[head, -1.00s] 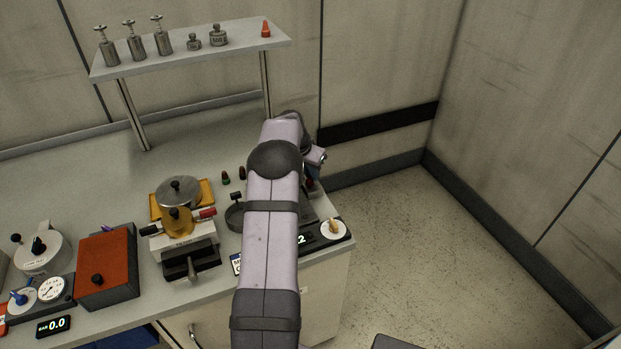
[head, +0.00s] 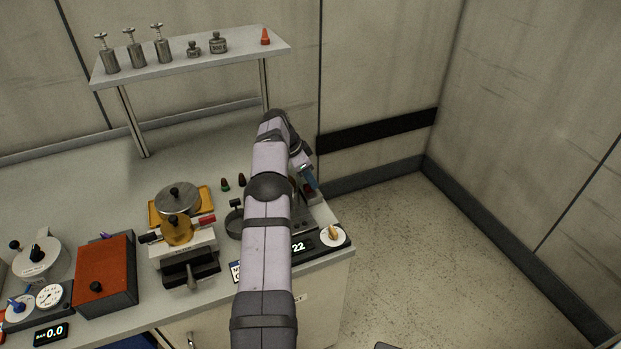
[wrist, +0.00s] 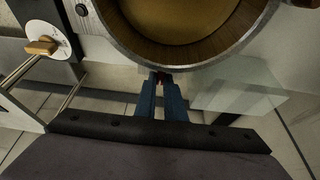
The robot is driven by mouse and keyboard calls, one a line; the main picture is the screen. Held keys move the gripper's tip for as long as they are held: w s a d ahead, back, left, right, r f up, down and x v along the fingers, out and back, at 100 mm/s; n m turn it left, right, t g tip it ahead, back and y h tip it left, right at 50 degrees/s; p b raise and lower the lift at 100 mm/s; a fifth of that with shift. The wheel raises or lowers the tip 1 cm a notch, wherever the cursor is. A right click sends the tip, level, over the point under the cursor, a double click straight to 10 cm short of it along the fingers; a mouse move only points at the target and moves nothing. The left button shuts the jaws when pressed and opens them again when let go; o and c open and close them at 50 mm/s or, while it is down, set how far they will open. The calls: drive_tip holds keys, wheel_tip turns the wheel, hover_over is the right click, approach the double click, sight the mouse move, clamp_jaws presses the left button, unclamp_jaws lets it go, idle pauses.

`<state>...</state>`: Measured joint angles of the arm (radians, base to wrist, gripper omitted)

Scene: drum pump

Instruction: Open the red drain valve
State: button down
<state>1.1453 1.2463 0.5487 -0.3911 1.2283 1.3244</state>
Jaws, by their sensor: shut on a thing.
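Most of the valve is hidden by the fingertips and the rim. In the head view my gripper (head: 310,178) is beyond the bench's right end, partly behind my arm, and the valve cannot be made out there.
A clear glass container (wrist: 238,88) is right of the fingers. A white dial with a tan knob (wrist: 40,46) is at the left; it also shows in the head view (head: 333,236). A yellow pot (head: 177,232) and a red box (head: 104,272) stand left of my arm.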

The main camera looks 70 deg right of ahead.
idle(0.4)
drive_tip(key=c, duration=2.1)
unclamp_jaws()
drive_tip(key=shift+b+v, duration=0.95)
drive_tip(key=shift+v, duration=2.75)
